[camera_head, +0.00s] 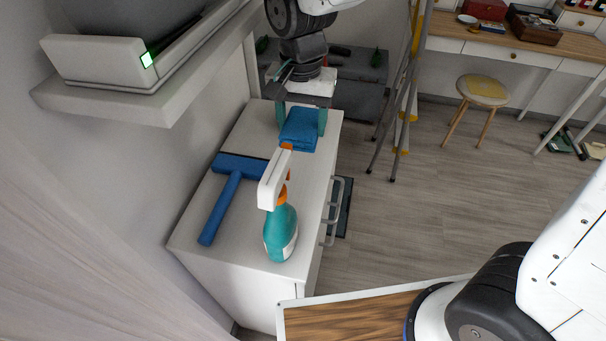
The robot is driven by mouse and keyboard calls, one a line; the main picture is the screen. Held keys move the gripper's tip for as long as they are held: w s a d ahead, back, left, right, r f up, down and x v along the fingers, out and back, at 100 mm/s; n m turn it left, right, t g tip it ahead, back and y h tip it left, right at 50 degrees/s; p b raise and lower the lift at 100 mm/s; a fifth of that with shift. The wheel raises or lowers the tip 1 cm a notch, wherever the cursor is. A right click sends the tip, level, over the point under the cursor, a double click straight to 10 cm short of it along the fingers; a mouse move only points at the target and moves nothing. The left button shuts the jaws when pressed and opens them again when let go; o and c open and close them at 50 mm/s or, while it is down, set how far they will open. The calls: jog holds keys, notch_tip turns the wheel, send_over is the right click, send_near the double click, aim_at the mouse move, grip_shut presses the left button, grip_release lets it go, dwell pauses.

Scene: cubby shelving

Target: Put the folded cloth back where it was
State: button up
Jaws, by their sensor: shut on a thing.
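The folded cloth (299,133) is a blue, compact bundle at the far end of the white cabinet top. My gripper (302,121) reaches down over it from above, with one teal finger on each side of the cloth, and is shut on it. I cannot tell whether the cloth rests on the cabinet top or is held just above it. The upper part of the cloth is partly hidden by the gripper body.
A blue squeegee (228,198) lies on the white cabinet (258,268). A teal spray bottle (281,233) stands upright near its front, close to the cloth in the picture. A shelf (165,105) overhangs at left. A stepladder (407,90) and stool (482,91) stand right.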

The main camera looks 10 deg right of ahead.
aim_at(302, 177)
notch_tip(302, 177, down, 13)
jog(key=shift+r, duration=0.1)
dwell(0.4)
jog(key=o, duration=0.9)
